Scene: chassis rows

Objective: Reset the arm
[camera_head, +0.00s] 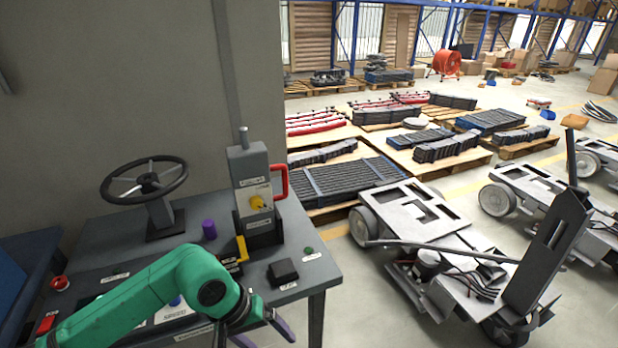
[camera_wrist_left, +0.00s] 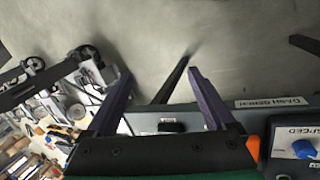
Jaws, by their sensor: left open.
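My green left arm (camera_head: 165,290) comes in from the lower left and reaches over the front part of the grey control desk (camera_head: 215,265). My left gripper (camera_head: 266,336) is at the desk's front right corner, low in the head view and partly cut off by the frame edge. In the left wrist view its two purple fingers (camera_wrist_left: 160,80) are spread apart with nothing between them. Behind them show grey floor and the edge of the desk. My right gripper is in neither view.
The desk carries a steering wheel (camera_head: 145,185), a lever box with a red handle (camera_head: 255,190), a purple knob (camera_head: 209,229), a black block (camera_head: 283,271) and a green button (camera_head: 309,250). A blue speed knob (camera_wrist_left: 303,148) shows in the wrist view. Wheeled chassis (camera_head: 440,245) stand right.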

